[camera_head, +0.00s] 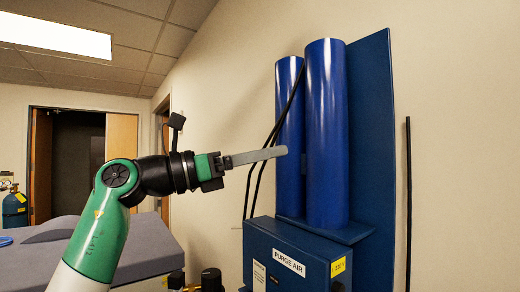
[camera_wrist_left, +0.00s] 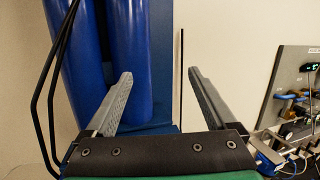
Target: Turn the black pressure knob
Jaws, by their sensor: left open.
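My left gripper (camera_head: 283,151) is raised in front of the blue cylinders and points to the right, seen side-on in the head view. In the left wrist view the same gripper (camera_wrist_left: 160,74) has its two grey fingers wide apart with nothing between them. I cannot make out the black pressure knob for certain. A dark rounded part (camera_head: 210,279) shows at the bottom edge of the head view, below the gripper; I cannot tell whether it is the knob. My right gripper is in neither view.
Two blue cylinders (camera_head: 327,130) stand on a blue unit with a "PURGE AIR" label (camera_head: 288,262). Black hoses (camera_head: 262,160) hang beside them. A grey table (camera_head: 150,250) is at the lower left. A tool board (camera_wrist_left: 300,85) shows at right in the wrist view.

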